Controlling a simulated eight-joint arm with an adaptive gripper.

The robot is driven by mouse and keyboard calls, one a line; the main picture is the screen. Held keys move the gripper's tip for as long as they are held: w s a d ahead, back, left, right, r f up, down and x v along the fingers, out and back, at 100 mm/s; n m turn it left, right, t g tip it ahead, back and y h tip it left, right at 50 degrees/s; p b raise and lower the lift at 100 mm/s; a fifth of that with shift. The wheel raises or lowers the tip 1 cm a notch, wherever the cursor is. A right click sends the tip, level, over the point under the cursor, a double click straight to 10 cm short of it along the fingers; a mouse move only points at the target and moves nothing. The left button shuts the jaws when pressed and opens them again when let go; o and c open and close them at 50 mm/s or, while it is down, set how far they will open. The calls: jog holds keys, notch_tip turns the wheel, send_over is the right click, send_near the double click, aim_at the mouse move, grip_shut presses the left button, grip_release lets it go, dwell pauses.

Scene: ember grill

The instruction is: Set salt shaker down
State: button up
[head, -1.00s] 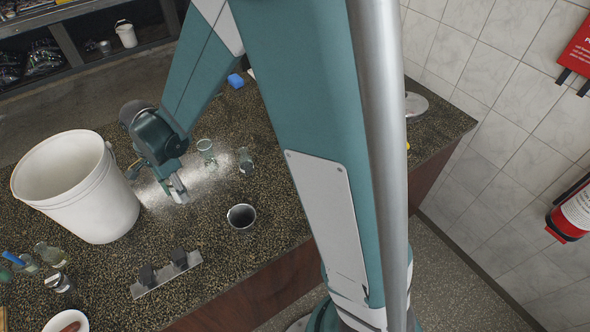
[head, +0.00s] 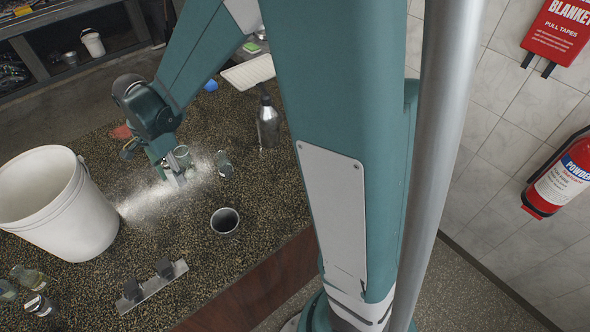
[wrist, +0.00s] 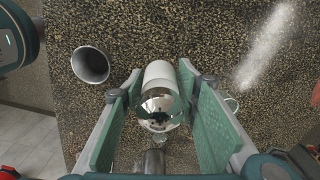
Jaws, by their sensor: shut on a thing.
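In the wrist view, the salt shaker (wrist: 159,72) has a pale body and a shiny, mirror-like rounded cap turned towards the camera. It sits between the two green finger pads of my gripper (wrist: 160,108), which is shut on it. In the head view, my gripper (head: 174,178) is low over the dark speckled counter (head: 180,250), right of the white bucket and among spilled white grains (head: 145,202). The shaker is hard to make out there. I cannot tell whether its base touches the counter.
A white bucket (head: 60,205) stands left of my gripper. An empty metal cup (head: 225,222) stands nearer the front edge. A small glass jar (head: 224,163) and a metal bottle (head: 267,122) are to the right. A bracket with black knobs (head: 152,285) lies in front. Counter is clear around the cup.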

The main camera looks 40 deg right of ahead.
jog(key=s+d, duration=0.4)
jog(key=d, duration=1)
jog(key=s+d, duration=0.3)
jog(key=d, duration=1)
jog(key=s+d, duration=0.4)
jog(key=d, duration=1)
jog(key=shift+m, duration=0.3)
jog(key=shift+w+a+f+b, duration=0.1)
jog(key=shift+a+f+b, duration=0.1)
jog(key=shift+f, duration=1.05)
jog(key=shift+a+f+b, duration=0.1)
jog(key=shift+f+b, duration=0.1)
jog(key=shift+f, duration=1.05)
jog(key=shift+f, duration=0.15)
jog(key=shift+f, duration=2.8)
jog(key=shift+f, duration=2.05)
